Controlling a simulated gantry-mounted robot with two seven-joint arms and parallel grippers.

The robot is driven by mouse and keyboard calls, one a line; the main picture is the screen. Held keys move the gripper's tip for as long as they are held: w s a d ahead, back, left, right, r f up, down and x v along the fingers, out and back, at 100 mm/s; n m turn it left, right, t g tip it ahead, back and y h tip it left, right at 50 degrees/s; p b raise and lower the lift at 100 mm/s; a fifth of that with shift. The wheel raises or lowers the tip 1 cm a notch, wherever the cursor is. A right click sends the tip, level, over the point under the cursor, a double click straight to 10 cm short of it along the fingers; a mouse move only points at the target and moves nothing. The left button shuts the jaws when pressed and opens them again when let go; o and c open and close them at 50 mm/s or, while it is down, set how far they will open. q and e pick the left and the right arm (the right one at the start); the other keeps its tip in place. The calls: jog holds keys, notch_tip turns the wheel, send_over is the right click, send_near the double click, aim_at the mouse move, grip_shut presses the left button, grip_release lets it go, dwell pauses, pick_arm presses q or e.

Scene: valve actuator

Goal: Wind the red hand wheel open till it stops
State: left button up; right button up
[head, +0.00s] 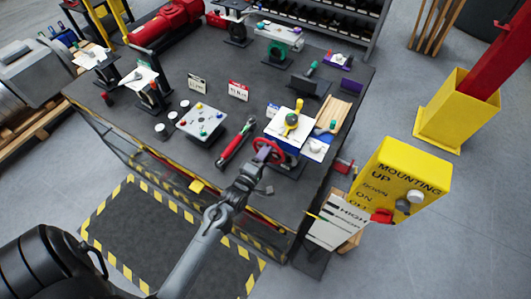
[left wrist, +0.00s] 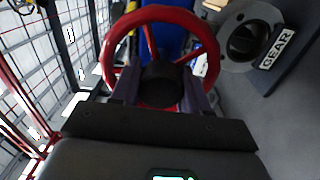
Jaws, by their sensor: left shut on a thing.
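The red hand wheel (head: 268,149) is on the near side of a blue and white valve actuator (head: 284,127) at the table's right front corner. In the left wrist view the red rim (left wrist: 163,12) fills the upper middle, with a black hub (left wrist: 160,82) at its centre. My left gripper (head: 257,163) is at the wheel, and its fingers (left wrist: 160,92) are shut on the wheel's hub, one on each side. The fingertips are partly hidden by the wheel. A yellow handle (head: 293,118) stands on top of the actuator. My right gripper is not in view.
A yellow control box (head: 400,184) stands close on the right. In the left wrist view a grey GEAR selector (left wrist: 246,38) is right of the wheel.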

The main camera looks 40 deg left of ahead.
pick_arm(q)
jog(key=shift+a+n, duration=0.1)
jog(key=shift+n, duration=0.3)
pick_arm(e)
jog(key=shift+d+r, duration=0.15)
pick_arm(q)
jog(key=o, duration=1)
jog(key=shift+a, duration=0.1)
jog(key=shift+o, duration=0.2)
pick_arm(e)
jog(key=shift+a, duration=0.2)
pick_arm(q)
jog(key=shift+s, duration=0.1)
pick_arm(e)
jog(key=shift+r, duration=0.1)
